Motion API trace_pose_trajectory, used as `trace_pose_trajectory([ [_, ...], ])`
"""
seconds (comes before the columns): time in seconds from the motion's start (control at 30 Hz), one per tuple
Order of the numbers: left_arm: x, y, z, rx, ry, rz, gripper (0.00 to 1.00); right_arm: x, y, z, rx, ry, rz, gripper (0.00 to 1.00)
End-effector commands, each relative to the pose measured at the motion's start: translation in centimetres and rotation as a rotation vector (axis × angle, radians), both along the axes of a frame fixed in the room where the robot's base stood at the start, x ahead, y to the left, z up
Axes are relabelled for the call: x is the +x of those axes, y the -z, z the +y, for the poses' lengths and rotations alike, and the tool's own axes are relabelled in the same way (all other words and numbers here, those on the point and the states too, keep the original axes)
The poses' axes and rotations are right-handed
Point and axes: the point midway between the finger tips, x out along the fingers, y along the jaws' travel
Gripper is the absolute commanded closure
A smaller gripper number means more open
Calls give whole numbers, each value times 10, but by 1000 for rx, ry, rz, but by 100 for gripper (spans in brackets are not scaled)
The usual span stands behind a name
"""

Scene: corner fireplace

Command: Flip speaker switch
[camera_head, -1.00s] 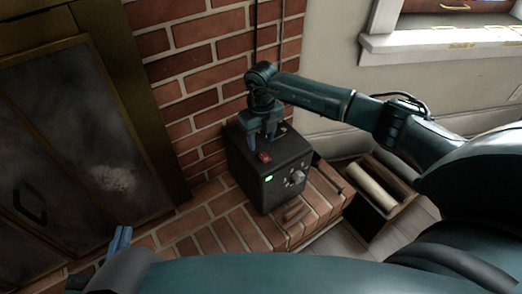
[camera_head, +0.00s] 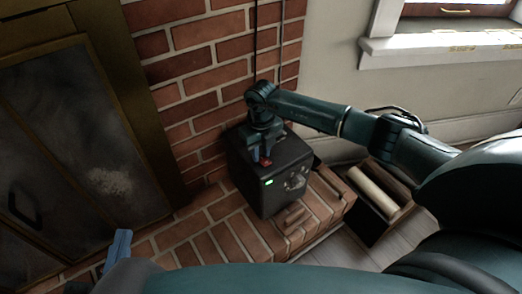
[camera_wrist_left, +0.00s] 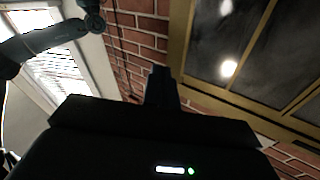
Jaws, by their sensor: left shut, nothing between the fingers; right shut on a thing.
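The speaker (camera_head: 262,201) is a black box on the brick hearth, with a lit green light and knobs on its front. Its small red switch (camera_head: 266,162) is on top near the front edge, partly covered by my right gripper (camera_head: 260,157). The right gripper points down over the speaker top, with its fingers closed at the switch; the exact contact is hard to see. My left gripper (camera_head: 122,240) is shut and empty at the lower left, away from the speaker. Its dark fingers also show in the left wrist view (camera_wrist_left: 162,85).
A brick wall (camera_head: 205,75) rises behind the speaker. A fireplace door (camera_head: 75,150) stands at the left. A wooden box (camera_head: 355,222) with a pale roll (camera_head: 374,189) is right of the hearth. Two dark cables (camera_head: 254,50) run down the wall.

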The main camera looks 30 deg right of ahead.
Motion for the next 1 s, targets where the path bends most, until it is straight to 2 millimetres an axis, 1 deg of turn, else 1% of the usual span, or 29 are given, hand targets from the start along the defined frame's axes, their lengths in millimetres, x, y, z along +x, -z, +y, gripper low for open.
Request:
trace_pose_trajectory([
  [0.03, 0, 0, 0, 0, 0, 0, 100, 0, 0, 0, 0, 0, 0, 86],
  [0.2, 0, 0, 0, 0, 0, 0, 100, 0, 0, 0, 0, 0, 0, 99],
  [0.37, 2, -4, 3, 8, -13, 34, 100, -2, -3, -1, 4, -1, -41, 99],
  [0.5, 4, -4, 9, 14, -45, 133, 100, -7, -6, -2, 19, -2, -157, 99],
  [0.7, 4, 1, 12, 18, -56, 186, 100, -11, -3, -2, 42, 0, -300, 99],
  [1.0, 4, 2, 12, 18, -56, 190, 100, -10, -4, -2, 46, 1, -329, 99],
])
